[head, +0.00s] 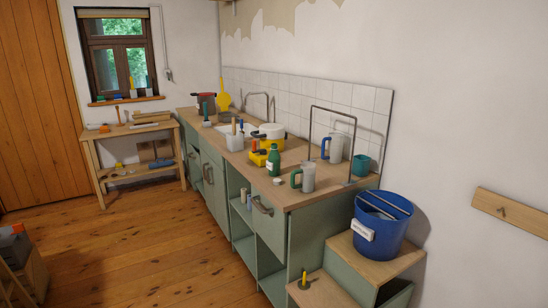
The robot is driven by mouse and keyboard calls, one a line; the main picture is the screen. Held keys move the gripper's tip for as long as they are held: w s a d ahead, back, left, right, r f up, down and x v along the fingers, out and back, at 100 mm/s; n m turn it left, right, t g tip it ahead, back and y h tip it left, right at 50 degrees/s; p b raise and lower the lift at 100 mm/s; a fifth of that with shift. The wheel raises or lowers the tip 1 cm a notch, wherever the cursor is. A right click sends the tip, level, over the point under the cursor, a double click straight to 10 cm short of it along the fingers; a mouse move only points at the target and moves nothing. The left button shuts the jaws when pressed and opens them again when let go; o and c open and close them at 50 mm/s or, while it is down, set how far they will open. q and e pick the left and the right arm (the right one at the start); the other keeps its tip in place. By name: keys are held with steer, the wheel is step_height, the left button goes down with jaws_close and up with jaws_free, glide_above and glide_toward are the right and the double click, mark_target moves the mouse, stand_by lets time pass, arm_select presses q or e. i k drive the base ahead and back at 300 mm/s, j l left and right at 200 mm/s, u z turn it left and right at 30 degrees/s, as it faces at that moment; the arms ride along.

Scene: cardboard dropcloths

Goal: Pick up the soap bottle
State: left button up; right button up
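A green bottle with a white label (273,161), which looks like the soap bottle, stands upright on the wooden countertop (293,191) near its front edge. A clear mug with a green handle (307,178) stands close to its right. A yellow object (258,157) lies close behind it to the left. Neither of my grippers is in view.
A white pot (271,132) and a mug with a blue handle (336,148) stand farther back. A blue bucket (382,224) sits on a wooden step at the right. A workbench (130,135) stands at the far left. The wooden floor (150,240) before the cabinets is clear.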

mark_target(273, 163)
steer(key=z, duration=0.3)
steer(key=i+j+z, duration=0.1)
steer(key=z, duration=0.25)
steer(key=i+j+z, duration=0.1)
steer(key=j+z, duration=0.45)
steer(key=z, duration=0.15)
steer(key=i+j+z, duration=0.1)
steer(key=j+z, duration=0.3)
steer(key=j, duration=0.55)
steer(key=j+z, duration=0.1)
steer(key=j, duration=0.9)
